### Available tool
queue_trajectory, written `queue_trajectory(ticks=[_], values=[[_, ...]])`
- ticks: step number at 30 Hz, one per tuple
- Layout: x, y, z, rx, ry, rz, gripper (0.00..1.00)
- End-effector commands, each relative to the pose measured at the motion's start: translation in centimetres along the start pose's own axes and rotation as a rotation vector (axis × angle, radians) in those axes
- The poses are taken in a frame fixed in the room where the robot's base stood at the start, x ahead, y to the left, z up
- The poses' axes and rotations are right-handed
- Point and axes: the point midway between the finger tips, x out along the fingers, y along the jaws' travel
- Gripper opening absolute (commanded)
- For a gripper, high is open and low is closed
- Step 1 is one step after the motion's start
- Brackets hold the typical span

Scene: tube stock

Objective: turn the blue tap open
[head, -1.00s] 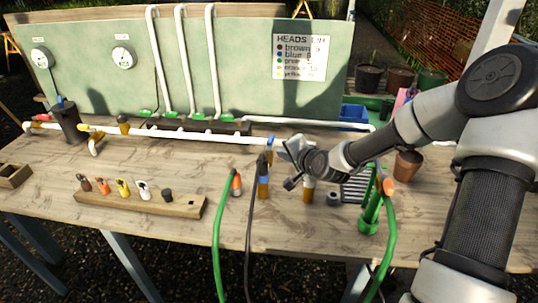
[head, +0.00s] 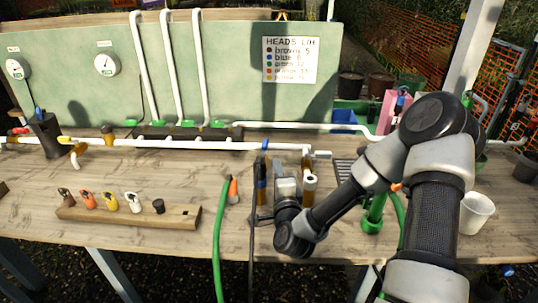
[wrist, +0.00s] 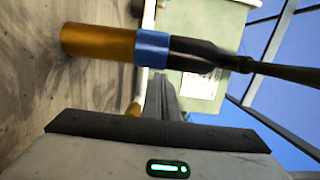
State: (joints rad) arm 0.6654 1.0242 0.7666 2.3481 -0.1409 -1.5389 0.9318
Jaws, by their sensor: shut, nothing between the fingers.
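A small blue piece (head: 265,145), which looks like the blue tap's handle, sits on the white pipe (head: 200,145) right of centre. Just in front of it stands an amber cylinder with a blue band and black hose (head: 261,172). In the wrist view that cylinder (wrist: 100,43) lies across the upper part, its blue band near the middle. My gripper (wrist: 160,80) is shut and empty, its grey fingers pointing towards the cylinder's dark end. I cannot tell whether they touch. In the head view my wrist covers the fingertips. The tap cannot be made out in the wrist view.
A green hose with an orange end (head: 233,190) is to the left. A wooden block (head: 128,214) holds several coloured heads. A green stand (head: 373,215) is right. Bare table lies front left.

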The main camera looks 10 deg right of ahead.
Motion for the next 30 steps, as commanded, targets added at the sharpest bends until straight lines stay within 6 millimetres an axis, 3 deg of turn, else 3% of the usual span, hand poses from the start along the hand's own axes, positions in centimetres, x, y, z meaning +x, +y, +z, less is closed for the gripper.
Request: queue_trajectory(ticks=[18, 30], values=[[9.1, -0.1, 0.0, 0.002, 0.002, -0.005, 0.00], [9.8, -0.1, 0.0, 0.001, 0.001, -0.003, 0.00]])
